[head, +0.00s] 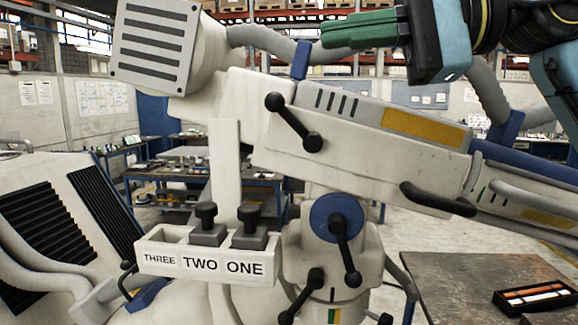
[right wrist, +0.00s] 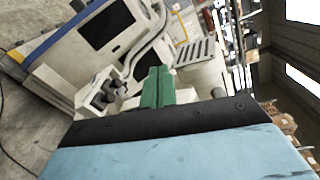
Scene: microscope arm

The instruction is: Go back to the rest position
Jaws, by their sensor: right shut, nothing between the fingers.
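My right gripper (head: 342,33) comes in from the top right of the head view. Its green fingers are shut with nothing between them, and they are in front of the upper part of the microscope arm. The fingers also show in the right wrist view (right wrist: 157,88). The white microscope arm (head: 350,130) fills the middle, with a grey ribbed head (head: 155,45) at the upper left. A white holder (head: 205,262) labelled THREE, TWO, ONE carries two dark knobbed pieces at TWO (head: 207,228) and ONE (head: 250,232). My left gripper is not in view.
A dark table (head: 470,275) at the lower right holds a black tray (head: 538,298) with slim orange and white items. Black-knobbed levers (head: 293,122) stick out from the microscope arm. A blue workbench (head: 170,180) stands behind. Open floor shows at the right behind the arm.

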